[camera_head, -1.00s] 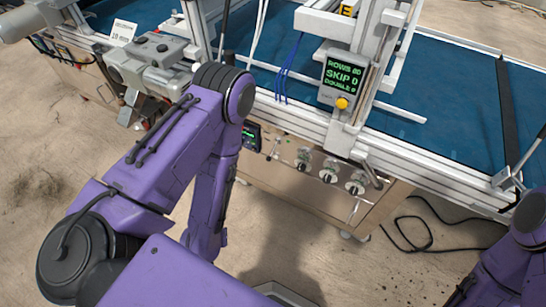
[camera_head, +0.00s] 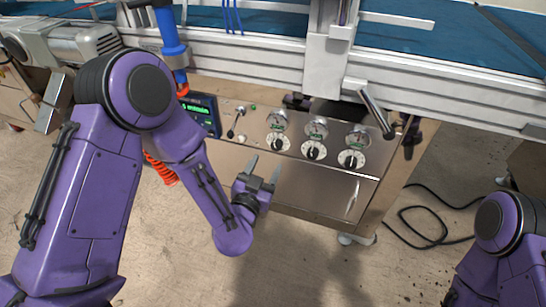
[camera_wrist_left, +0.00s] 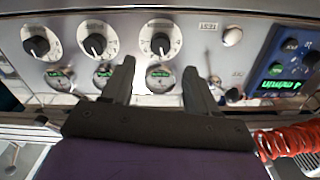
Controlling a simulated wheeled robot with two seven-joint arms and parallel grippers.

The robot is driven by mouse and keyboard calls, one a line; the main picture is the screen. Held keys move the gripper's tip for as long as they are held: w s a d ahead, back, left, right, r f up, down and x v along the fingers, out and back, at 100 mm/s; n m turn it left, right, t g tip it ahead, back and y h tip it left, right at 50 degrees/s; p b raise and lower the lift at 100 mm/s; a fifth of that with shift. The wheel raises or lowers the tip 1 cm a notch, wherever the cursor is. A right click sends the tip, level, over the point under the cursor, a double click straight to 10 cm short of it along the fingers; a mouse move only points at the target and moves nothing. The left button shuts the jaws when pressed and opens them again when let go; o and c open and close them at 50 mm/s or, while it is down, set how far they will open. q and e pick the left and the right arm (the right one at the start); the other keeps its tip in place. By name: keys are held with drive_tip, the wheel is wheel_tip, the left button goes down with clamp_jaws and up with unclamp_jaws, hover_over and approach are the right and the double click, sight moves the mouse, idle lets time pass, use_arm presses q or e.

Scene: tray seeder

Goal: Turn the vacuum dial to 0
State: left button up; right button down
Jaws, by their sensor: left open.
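Three dials with black knobs and white faces sit in a row on the front panel: a left dial (camera_head: 278,143), a middle dial (camera_head: 314,150) and a right dial (camera_head: 351,159). Their labels are too small to read, so I cannot tell which is the vacuum dial. The row also shows upside down in the left wrist view, with the left dial (camera_wrist_left: 160,42) nearest my fingers. My left gripper (camera_head: 263,168) is open and empty, below and left of the left dial, apparently apart from it. My right gripper is out of view.
A round gauge (camera_head: 316,128) sits above the middle dial, with others beside it. A toggle lever (camera_head: 236,122) and a lit display (camera_head: 201,113) are to the left. A grey handle (camera_head: 375,112) juts out at right. A black cable (camera_head: 420,225) lies on the floor.

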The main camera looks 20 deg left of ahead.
sight(275, 148)
use_arm(q)
drive_tip(key=w+b, duration=0.1)
drive_tip(key=w, duration=0.6)
drive_tip(key=shift+d, duration=0.1)
drive_tip(key=shift+c, duration=0.3)
drive_tip(key=c, duration=1)
